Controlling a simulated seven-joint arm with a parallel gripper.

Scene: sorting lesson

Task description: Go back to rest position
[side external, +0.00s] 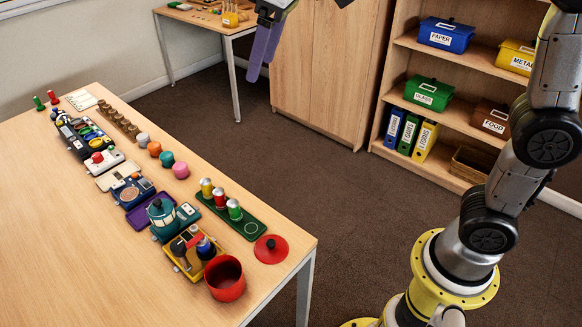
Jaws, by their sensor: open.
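My gripper (262,42) shows at the top of the side external view, high above the floor and apart from the table. Its long purple-grey fingers point down. It is open, and nothing shows between the fingers. Part of the gripper and wrist is cut off by the top edge of the picture. My arm rises from a yellow base at the right.
A wooden table (60,240) at the left bears a red pot (226,280), a red lid (271,249), a green tray with cans (250,228) and a teal kettle (162,214). Behind stand a cabinet (320,80) and shelves with labelled boxes (445,36). Open floor lies between.

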